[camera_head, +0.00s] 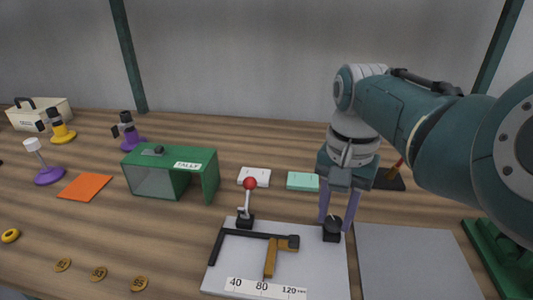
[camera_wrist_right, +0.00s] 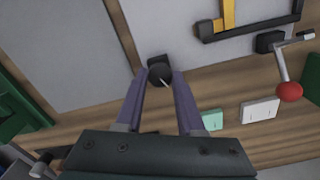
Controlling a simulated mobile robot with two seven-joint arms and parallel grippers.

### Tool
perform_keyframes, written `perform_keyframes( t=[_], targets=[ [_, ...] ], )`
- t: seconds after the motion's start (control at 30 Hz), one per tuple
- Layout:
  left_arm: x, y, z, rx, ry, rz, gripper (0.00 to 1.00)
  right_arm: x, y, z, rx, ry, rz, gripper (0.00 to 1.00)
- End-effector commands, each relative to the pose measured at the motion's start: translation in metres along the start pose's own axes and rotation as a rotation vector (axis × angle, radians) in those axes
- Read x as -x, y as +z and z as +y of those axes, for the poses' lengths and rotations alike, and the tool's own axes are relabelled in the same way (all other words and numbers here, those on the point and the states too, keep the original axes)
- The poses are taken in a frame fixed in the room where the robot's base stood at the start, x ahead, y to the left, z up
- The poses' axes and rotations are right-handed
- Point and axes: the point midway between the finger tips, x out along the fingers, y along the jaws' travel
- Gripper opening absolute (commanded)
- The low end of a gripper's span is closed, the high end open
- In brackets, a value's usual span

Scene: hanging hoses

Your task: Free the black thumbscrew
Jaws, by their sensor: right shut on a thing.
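The black thumbscrew (camera_head: 333,226) stands at the right back corner of a grey plate (camera_head: 325,278). It has a round black knob with a pale pointer line, on a square black block. My right gripper (camera_head: 337,222) reaches down from above, its purple fingers on either side of the knob and shut on it. In the right wrist view the thumbscrew (camera_wrist_right: 160,73) sits between the two fingertips (camera_wrist_right: 161,80). The plate also carries a black L-shaped bar with a yellow arm (camera_head: 270,258), a red-knobbed lever (camera_head: 249,184) and a scale label (camera_head: 262,288). My left gripper is not in view.
A green box (camera_head: 210,180) stands left of the plate. White (camera_head: 256,177) and mint (camera_head: 302,181) blocks lie behind it. A bare grey panel (camera_head: 415,260) lies to the right, with a green object (camera_head: 495,255) beyond. Bare wood lies at front left, beside several brass tokens (camera_head: 98,273).

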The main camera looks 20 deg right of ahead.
Motion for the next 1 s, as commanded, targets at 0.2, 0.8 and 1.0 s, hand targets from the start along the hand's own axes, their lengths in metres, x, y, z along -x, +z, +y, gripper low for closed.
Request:
perform_keyframes(
  t=[0.2,0.8,1.0],
  targets=[
    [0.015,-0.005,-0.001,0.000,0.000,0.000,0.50,0.003,-0.001,0.001,0.208,0.003,0.000,0.00],
    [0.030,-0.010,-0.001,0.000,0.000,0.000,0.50,0.001,-0.001,0.000,0.773,0.002,0.000,0.00],
    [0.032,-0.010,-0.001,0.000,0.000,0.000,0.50,0.001,-0.001,0.000,0.934,0.002,0.001,0.00]
  ],
)
